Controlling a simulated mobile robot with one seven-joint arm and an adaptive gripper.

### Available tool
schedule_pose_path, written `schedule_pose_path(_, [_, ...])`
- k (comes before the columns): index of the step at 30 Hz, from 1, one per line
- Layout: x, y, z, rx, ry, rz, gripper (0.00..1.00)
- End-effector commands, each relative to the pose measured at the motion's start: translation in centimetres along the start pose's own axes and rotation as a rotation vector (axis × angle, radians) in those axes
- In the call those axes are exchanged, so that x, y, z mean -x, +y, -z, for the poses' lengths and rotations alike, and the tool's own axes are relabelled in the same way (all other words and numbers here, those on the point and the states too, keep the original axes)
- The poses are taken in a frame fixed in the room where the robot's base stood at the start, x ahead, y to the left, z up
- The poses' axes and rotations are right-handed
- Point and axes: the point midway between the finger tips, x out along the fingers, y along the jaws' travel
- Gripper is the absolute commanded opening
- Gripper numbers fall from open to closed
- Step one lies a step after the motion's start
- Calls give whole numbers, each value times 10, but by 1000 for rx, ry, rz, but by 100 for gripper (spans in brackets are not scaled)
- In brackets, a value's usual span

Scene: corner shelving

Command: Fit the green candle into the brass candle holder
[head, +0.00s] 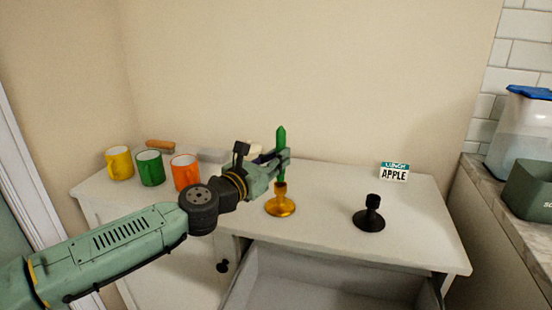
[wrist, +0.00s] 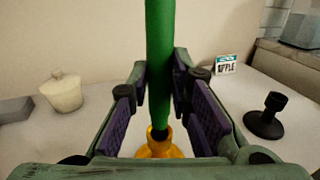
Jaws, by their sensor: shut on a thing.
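The green candle (head: 281,141) stands upright in my gripper (head: 274,165), which is shut on it. The candle also shows in the wrist view (wrist: 159,60), between the purple finger pads. The brass candle holder (head: 281,208) stands on the white cabinet top directly below the candle. In the wrist view the holder's cup (wrist: 159,150) lies under the candle's lower end, with a dark opening visible at its rim. The candle's lower end is at the cup's mouth; I cannot tell whether it is inside or just above.
Yellow (head: 119,163), green (head: 150,168) and orange (head: 185,172) mugs stand at left. A white lidded jar (wrist: 63,92) is behind my gripper. An open drawer (head: 330,282) juts out in front.

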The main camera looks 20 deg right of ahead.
Motion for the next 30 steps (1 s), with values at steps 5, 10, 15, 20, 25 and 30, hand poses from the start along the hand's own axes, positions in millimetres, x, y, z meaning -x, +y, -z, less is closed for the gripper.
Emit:
schedule_pose_path(5, [0,0,1,-2,0,2,0])
schedule_pose_path(10, [0,0,0,-1,-1,5,0])
schedule_pose_path(15, [0,0,0,-1,-1,5,0])
schedule_pose_path(20, [0,0,2,-1,0,5,0])
schedule_pose_path(25, [0,0,7,-1,0,5,0])
schedule_pose_path(30, [0,0,11,-1,0,6,0])
